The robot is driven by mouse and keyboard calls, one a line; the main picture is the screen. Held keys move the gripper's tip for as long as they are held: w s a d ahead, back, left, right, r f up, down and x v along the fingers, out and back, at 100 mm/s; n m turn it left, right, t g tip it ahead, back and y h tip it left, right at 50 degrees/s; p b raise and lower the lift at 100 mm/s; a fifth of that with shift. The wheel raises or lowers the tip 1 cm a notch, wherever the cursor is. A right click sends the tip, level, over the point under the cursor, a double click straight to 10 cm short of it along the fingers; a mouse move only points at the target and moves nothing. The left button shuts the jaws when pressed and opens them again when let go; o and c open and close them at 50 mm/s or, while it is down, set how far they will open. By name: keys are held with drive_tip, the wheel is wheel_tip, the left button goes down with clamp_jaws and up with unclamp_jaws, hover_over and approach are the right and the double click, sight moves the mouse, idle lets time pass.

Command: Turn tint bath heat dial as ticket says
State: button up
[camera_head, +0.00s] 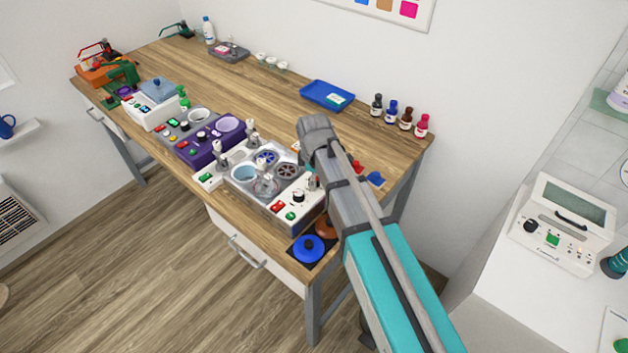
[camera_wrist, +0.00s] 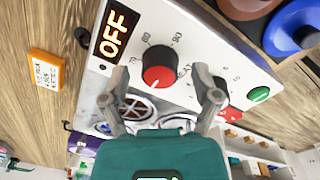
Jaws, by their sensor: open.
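The heat dial (camera_wrist: 158,67) is a black knob with a red cap on a white panel (camera_wrist: 215,50), in the wrist view. Numbers 70, 80 and 90 are printed around it, and a dark display (camera_wrist: 115,28) reads OFF. A small pale mark shows on the cap's lower edge. My gripper (camera_wrist: 160,97) is open and empty, its fingertips on either side of and just short of the dial. In the head view the tint bath (camera_head: 268,213) is a grey and white unit with round wells; my arm partly covers its right end. An orange tag (camera_wrist: 46,68) has small text I cannot read surely.
A green button (camera_wrist: 260,94) and a red switch (camera_wrist: 229,114) sit near the dial. A blue lid (camera_head: 309,248) lies beside the bath at the table's front edge. The table's back middle is mostly clear around a blue tray (camera_head: 327,95).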

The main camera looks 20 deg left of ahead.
clamp_jaws()
idle(0.5)
drive_tip(key=shift+m, duration=0.3)
drive_tip(key=m, duration=1.6)
drive_tip(key=shift+m, duration=0.4)
drive_tip(key=m, duration=0.5)
drive_tip(key=shift+m+g, duration=0.3)
drive_tip(key=shift+m, duration=0.1)
